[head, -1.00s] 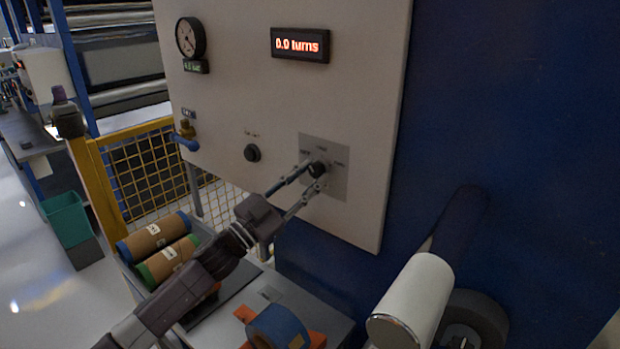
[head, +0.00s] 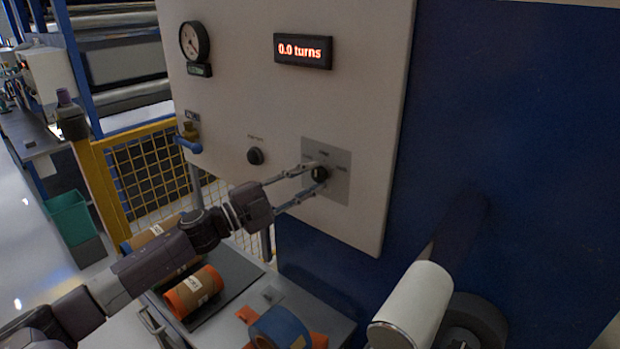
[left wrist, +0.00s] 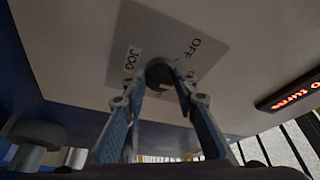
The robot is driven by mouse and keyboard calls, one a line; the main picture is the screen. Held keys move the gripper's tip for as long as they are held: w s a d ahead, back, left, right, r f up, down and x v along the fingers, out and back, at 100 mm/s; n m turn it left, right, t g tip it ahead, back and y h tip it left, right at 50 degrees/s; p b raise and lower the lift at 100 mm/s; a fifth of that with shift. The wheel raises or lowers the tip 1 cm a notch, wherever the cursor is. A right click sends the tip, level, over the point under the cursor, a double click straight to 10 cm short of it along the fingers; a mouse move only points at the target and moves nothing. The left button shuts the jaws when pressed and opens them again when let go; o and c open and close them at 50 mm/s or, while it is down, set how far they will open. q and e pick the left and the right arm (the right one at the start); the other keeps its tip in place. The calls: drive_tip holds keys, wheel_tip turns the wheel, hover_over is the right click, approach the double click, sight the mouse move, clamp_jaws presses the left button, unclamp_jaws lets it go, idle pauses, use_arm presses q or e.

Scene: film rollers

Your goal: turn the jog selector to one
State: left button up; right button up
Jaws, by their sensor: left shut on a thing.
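The jog selector is a small dark round knob (head: 320,174) on a grey square plate (head: 340,186) on the pale panel. My left gripper (head: 316,172) reaches it from the lower left, with a fingertip on each side, and is shut on the knob. In the left wrist view the selector knob (left wrist: 159,72) sits between the fingertips (left wrist: 160,88). The plate there reads JOG at left and OFF at upper right. I cannot tell which mark the knob points to. My right gripper is out of view.
A display (head: 303,50) above reads 0.0 turns. A black button (head: 255,156), a gauge (head: 195,41) and a valve with a blue handle (head: 188,144) share the panel. Below are cardboard rolls (head: 193,291), a blue roll (head: 279,329) and a white roller (head: 412,305).

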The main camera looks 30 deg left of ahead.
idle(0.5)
use_arm(q)
drive_tip(key=o, duration=1.2)
drive_tip(key=shift+c, duration=0.2)
drive_tip(key=shift+s, duration=0.1)
drive_tip(key=shift+s+a+f, duration=0.2)
drive_tip(key=shift+s, duration=0.25)
drive_tip(key=v, duration=1.1)
drive_tip(key=shift+r, duration=0.2)
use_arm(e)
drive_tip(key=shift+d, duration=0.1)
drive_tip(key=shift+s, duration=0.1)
